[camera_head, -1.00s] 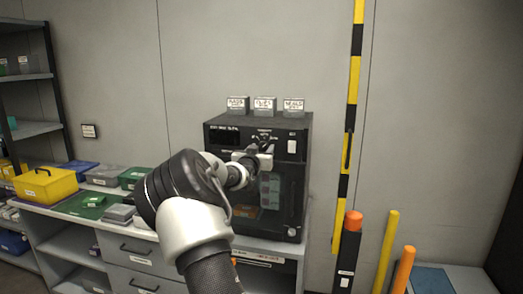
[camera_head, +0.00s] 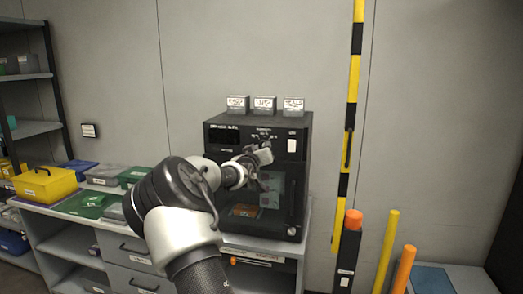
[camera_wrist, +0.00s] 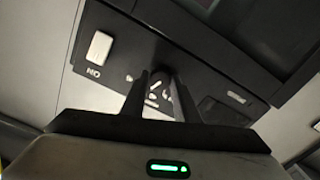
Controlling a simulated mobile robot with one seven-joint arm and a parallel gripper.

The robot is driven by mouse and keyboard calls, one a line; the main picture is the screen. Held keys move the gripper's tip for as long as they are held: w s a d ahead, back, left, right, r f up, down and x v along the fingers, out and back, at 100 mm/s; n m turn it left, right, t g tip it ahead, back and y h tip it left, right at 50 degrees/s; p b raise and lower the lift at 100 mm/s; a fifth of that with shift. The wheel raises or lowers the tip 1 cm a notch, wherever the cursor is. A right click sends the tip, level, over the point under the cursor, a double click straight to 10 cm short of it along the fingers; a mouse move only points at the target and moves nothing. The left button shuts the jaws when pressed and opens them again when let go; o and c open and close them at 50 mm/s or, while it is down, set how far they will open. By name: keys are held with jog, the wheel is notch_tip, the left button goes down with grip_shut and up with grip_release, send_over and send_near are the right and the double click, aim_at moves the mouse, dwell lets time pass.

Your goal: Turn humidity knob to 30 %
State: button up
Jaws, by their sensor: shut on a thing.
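The black cabinet (camera_head: 298,205) stands on the bench, with its control panel along the top of its front. My gripper (camera_head: 266,156) is at this panel, left of the white switch (camera_head: 291,146). In the wrist view my gripper (camera_wrist: 160,78) has its two dark fingers close together at the panel, shut on the humidity knob, which is dark and mostly hidden between them. White dial marks (camera_wrist: 152,97) show around and between the fingers. The knob's pointer and the value it stands at cannot be read. The white switch (camera_wrist: 100,46) also shows in the wrist view.
Several small labelled blocks (camera_head: 265,105) stand on top of the cabinet. A yellow case (camera_head: 45,184) and trays lie on the bench to the left.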

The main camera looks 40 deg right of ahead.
jog(key=shift+n+b, duration=3.65)
jog(key=shift+n, duration=3.15)
jog(key=shift+r, duration=0.1)
jog(key=o, duration=1.1)
jog(key=shift+c, duration=0.2)
jog(key=shift+s, duration=0.1)
jog(key=b+v, duration=0.2)
jog(key=v, duration=1.5)
jog(key=shift+s, duration=0.15)
